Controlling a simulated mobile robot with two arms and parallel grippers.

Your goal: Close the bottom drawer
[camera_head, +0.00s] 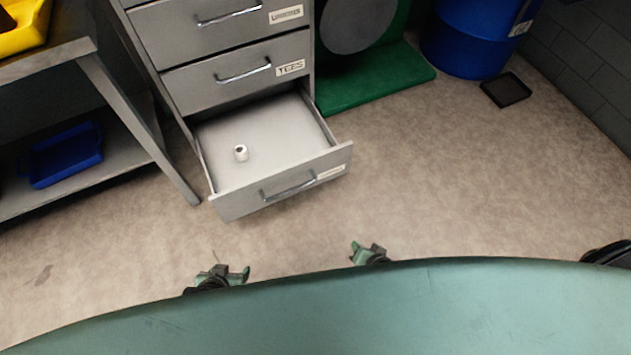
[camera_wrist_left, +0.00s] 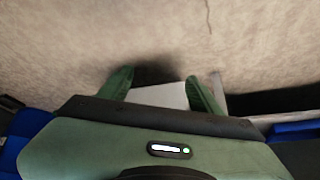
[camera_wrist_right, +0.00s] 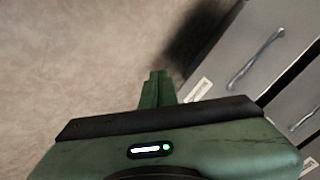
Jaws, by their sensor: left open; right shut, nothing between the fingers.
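The bottom drawer (camera_head: 283,187) of the grey cabinet is pulled well out in the head view. It has a metal bar handle and a label, and a small white cylindrical item (camera_head: 241,152) stands inside it. My left gripper (camera_head: 232,272) is open and empty, in front of the drawer and apart from it. Its two fingers (camera_wrist_left: 160,88) are spread in the left wrist view. My right gripper (camera_head: 368,250) is to the right of it, also short of the drawer. Its fingers (camera_wrist_right: 158,76) are shut together with nothing between them in the right wrist view.
Two closed drawers (camera_head: 235,70) are above. A workbench with a metal leg (camera_head: 140,120) and a blue bin (camera_head: 62,157) is at left. A green base (camera_head: 372,85), a blue barrel (camera_head: 478,38) and a black tray (camera_head: 506,90) are at the back right. The floor (camera_head: 450,180) at right is clear.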

